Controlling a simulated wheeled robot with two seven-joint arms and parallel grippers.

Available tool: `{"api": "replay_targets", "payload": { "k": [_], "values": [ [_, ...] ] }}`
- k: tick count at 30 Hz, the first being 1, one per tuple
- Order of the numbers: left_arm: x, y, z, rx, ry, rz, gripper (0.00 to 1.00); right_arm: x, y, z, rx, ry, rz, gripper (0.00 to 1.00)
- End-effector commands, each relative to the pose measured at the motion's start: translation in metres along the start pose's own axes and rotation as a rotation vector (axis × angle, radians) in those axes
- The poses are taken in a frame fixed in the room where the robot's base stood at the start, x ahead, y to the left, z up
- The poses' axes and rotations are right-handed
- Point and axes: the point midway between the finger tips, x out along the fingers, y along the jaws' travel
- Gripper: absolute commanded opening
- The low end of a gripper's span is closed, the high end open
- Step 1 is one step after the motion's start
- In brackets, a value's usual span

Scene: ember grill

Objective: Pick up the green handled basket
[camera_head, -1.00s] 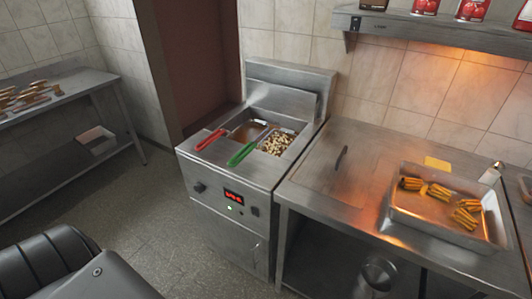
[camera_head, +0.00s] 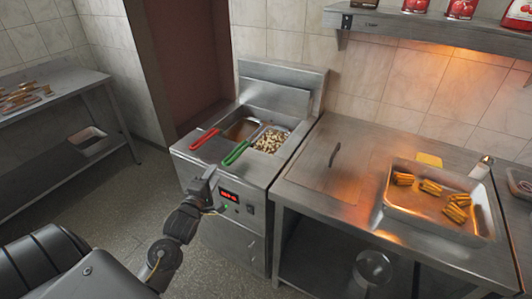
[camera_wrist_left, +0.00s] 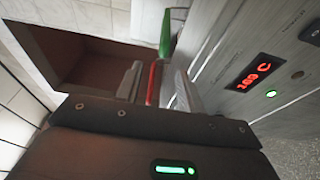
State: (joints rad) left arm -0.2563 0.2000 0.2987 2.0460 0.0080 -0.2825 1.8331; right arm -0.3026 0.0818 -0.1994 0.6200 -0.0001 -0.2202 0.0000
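The green handled basket (camera_head: 236,152) sits in the right well of the fryer, its handle sticking out over the front edge. It is filled with pale brown pieces. The green handle also shows upright in the left wrist view (camera_wrist_left: 167,34). My left gripper (camera_head: 208,178) is in front of the fryer, below and left of the green handle, and apart from it. In the left wrist view its two fingers (camera_wrist_left: 158,84) are spread with nothing held; a red handle shows between them, farther off. My right gripper is not in view.
A red handled basket (camera_head: 205,138) sits in the fryer's left well, close beside the green one. The fryer (camera_head: 205,160) has a lit red display. To the right, a steel counter (camera_head: 325,170) bears a tray (camera_head: 400,213) of golden food. Open floor lies left of the fryer.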

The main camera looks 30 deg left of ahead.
Motion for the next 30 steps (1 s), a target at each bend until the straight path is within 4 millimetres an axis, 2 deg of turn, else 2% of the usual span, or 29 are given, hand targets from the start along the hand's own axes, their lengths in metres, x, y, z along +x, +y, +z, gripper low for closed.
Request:
{"api": "replay_targets", "payload": {
  "k": [9,17,24,30],
  "values": [
    [0.046,0.001,0.001,0.002,0.0,0.001,0.38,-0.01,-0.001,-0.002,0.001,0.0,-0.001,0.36],
    [0.055,0.0,0.001,0.003,0.0,-0.001,0.38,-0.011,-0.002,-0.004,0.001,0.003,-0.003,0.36],
    [0.087,0.0,0.009,0.004,0.0,-0.001,0.38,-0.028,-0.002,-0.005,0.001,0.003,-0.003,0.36],
    [0.104,-0.003,0.008,0.004,0.0,-0.001,0.38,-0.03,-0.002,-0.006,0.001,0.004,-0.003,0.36]
  ]
}}
